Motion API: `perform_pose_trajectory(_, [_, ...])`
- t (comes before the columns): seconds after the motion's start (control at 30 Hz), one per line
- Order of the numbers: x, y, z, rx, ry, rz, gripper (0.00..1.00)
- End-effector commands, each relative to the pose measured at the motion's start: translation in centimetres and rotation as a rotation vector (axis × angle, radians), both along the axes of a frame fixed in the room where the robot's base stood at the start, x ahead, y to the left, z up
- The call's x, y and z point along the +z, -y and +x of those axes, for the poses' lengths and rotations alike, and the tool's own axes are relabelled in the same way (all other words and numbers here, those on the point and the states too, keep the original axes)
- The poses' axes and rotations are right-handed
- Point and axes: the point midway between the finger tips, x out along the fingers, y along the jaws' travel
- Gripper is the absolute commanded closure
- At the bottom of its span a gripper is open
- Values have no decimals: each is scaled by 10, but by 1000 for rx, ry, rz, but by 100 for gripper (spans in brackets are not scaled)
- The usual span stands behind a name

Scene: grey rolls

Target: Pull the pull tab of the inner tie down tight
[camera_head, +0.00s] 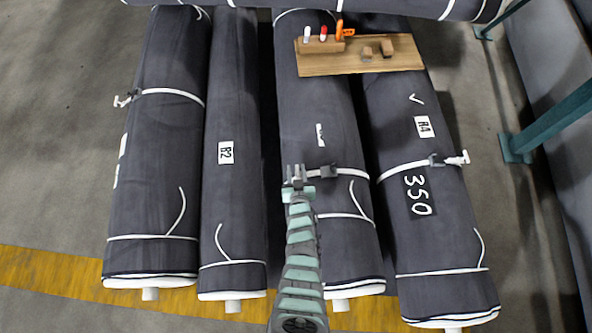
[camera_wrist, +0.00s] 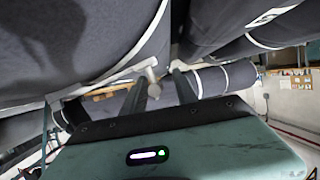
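My gripper (camera_head: 294,172) is at the left flank of this roll, just left of the buckle, over the dark gap between the rolls. In the wrist view, my gripper's two dark fingers (camera_wrist: 161,90) stand apart. A white tab-like end (camera_wrist: 153,88) shows between them, below a white strap on a roll. I cannot tell whether the fingers touch it. The head view hides the pull tab behind my gripper.
The second roll (camera_head: 232,120) lies close left of my gripper. Outer ties with buckles are on the leftmost roll (camera_head: 165,130) and the rightmost roll (camera_head: 445,240). A wooden board (camera_head: 350,64) with small items rests across two rolls. Another roll (camera_head: 400,8) crosses above.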

Motion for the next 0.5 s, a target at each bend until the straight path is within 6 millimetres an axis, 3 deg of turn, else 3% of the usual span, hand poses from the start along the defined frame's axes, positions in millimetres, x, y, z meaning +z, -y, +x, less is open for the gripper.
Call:
perform_pose_trajectory(0.17, [5, 1, -9, 0, -1, 0, 65])
perform_pose_trajectory(0.5, [28, 9, -60, 1, -2, 0, 65])
